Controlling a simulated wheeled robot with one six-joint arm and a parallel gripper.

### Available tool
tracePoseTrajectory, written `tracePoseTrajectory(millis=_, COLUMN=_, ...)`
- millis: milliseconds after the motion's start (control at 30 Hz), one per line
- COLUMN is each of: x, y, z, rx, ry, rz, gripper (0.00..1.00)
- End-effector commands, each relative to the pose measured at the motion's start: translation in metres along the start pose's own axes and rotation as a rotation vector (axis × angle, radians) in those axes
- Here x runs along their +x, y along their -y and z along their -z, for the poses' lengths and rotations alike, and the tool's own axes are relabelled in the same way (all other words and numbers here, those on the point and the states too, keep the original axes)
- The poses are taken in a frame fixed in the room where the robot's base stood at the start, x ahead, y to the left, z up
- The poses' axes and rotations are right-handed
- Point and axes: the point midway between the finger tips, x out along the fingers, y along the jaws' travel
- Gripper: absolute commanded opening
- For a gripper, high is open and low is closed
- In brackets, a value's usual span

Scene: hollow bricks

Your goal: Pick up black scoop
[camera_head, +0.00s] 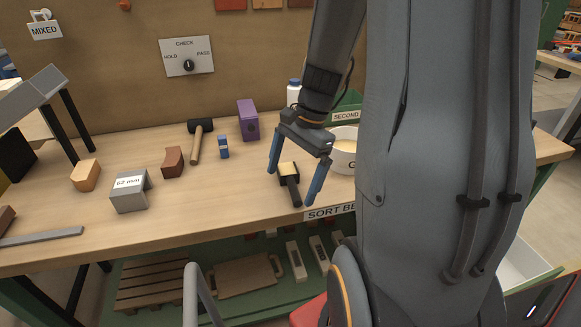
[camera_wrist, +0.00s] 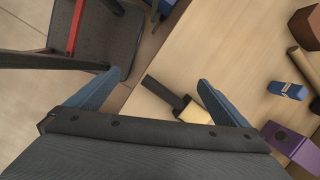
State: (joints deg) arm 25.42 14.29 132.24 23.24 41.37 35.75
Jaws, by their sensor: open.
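The black scoop (camera_head: 293,190) lies on the wooden bench close to its front edge, with its dark handle pointing toward that edge. Its far end shows a pale tan patch, which could be its bowl's contents; I cannot tell. The scoop also shows in the wrist view (camera_wrist: 164,91), between and beyond the blue fingers. My gripper (camera_head: 292,182) is open above the scoop, one finger to each side in the head view. It appears empty and not closed on the scoop.
A white tub (camera_head: 343,158) stands just right of my gripper, partly hidden by my arm. A purple box (camera_head: 248,120), a small blue item (camera_head: 223,148) and a hammer (camera_head: 197,144) are behind and left. A grey "62 mm" block (camera_head: 130,192) is farther left.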

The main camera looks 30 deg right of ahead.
Motion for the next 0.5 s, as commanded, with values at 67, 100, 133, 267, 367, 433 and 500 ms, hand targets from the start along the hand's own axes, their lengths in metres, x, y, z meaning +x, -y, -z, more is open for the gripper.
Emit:
tracePoseTrajectory(millis=67, x=-0.018, y=0.001, z=0.021, rx=0.202, ry=0.037, rz=0.036, gripper=1.00)
tracePoseTrajectory(millis=100, x=-0.023, y=0.002, z=0.029, rx=0.281, ry=0.052, rz=0.052, gripper=1.00)
tracePoseTrajectory(millis=133, x=-0.026, y=0.003, z=0.034, rx=0.334, ry=0.063, rz=0.061, gripper=1.00)
tracePoseTrajectory(millis=267, x=-0.033, y=0.005, z=0.048, rx=0.473, ry=0.095, rz=0.087, gripper=1.00)
tracePoseTrajectory(millis=367, x=-0.028, y=0.006, z=0.051, rx=0.506, ry=0.104, rz=0.092, gripper=1.00)
tracePoseTrajectory(millis=433, x=-0.020, y=0.008, z=0.050, rx=0.508, ry=0.105, rz=0.092, gripper=1.00)
tracePoseTrajectory(millis=500, x=-0.012, y=0.009, z=0.049, rx=0.504, ry=0.104, rz=0.090, gripper=1.00)
